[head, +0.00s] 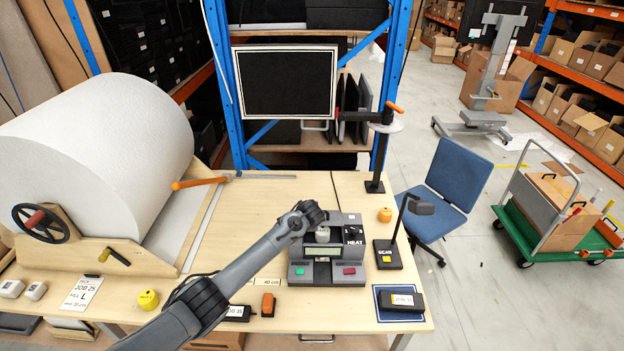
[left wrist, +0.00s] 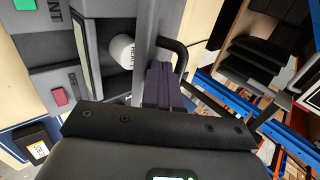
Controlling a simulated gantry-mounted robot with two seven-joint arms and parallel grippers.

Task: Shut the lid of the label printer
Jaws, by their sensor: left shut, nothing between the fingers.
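The label printer (head: 328,272) is a grey box on the bench, with a green and a red button on its front and a HEAT mark at its upper right. It also shows at the left of the left wrist view (left wrist: 80,50), with a white round part (left wrist: 121,49) on it. My left gripper (head: 312,214) is over the printer's rear left part and hides some of its top. Its dark fingertips (left wrist: 160,70) are together and empty, close beside a black bent bar (left wrist: 181,55); contact is unclear. I cannot tell the lid's angle. My right gripper is out of view.
A scanner stand (head: 388,254) is right of the printer, with an orange round item (head: 385,214) behind it. A black box (head: 401,301) lies on a blue-edged mat at the front right. A large paper roll (head: 100,150) fills the left side.

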